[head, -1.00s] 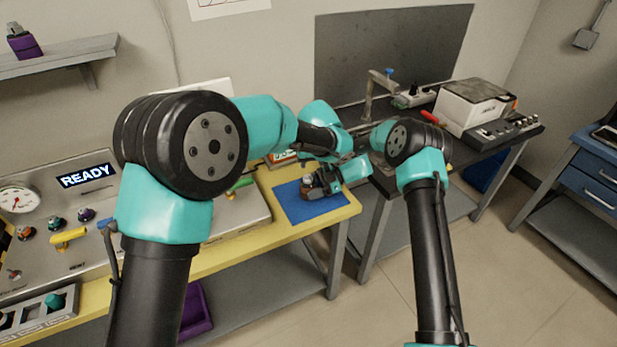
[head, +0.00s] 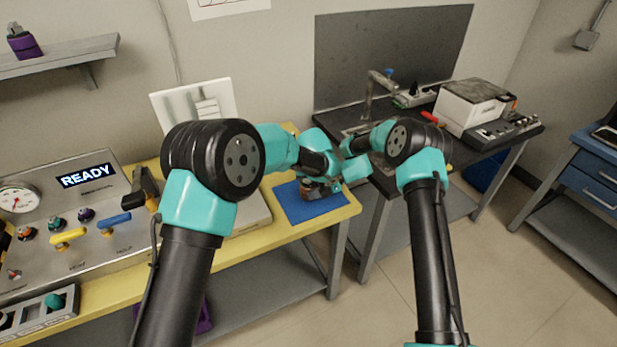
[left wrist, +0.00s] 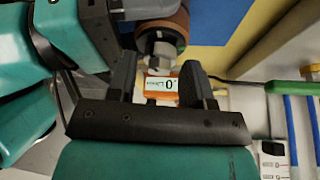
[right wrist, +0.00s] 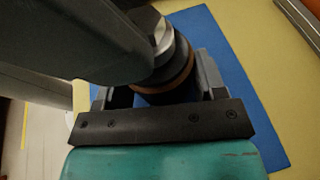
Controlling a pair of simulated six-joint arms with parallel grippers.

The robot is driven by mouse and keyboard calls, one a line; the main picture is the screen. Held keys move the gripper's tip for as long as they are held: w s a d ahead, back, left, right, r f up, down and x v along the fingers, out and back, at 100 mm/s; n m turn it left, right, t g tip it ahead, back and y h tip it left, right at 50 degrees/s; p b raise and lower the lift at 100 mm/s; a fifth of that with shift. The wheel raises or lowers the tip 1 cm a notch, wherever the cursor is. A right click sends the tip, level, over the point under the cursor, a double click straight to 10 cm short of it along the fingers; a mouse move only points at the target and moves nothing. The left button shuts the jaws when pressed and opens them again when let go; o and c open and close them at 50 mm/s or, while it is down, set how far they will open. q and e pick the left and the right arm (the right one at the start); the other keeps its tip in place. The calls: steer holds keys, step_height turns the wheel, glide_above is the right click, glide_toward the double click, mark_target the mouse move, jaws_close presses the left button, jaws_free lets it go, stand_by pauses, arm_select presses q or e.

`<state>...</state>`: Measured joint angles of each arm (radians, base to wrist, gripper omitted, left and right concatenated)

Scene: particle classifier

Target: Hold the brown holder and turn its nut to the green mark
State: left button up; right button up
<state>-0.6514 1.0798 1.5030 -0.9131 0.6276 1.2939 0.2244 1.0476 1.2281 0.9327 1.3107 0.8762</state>
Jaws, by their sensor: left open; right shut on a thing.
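The brown holder (head: 307,191) stands on a blue mat, largely covered by my grippers in the head view. In the right wrist view, my right gripper (right wrist: 163,88) is shut on the holder's dark body with its brown band (right wrist: 178,76). In the left wrist view, the holder's brown body (left wrist: 170,16) carries a grey metal nut (left wrist: 160,50). My left gripper (left wrist: 160,82) is open, with its fingers either side of the nut's near end; I cannot tell whether they touch it. In the right wrist view a dark finger hides part of the nut (right wrist: 160,38). I cannot make out a green mark on the holder.
The blue mat (head: 326,208) lies on the yellow bench (head: 345,211). Left of it stand a flat grey apparatus (head: 250,214) and a control panel (head: 120,175) reading READY. An orange-and-white label (left wrist: 160,87) shows beyond my left fingers. My arms crowd the mat.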

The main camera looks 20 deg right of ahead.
arm_select(q)
steer(key=shift+w+f, duration=0.25)
steer(key=shift+f, duration=0.25)
steer(key=c, duration=0.7)
steer(key=shift+o, duration=0.2)
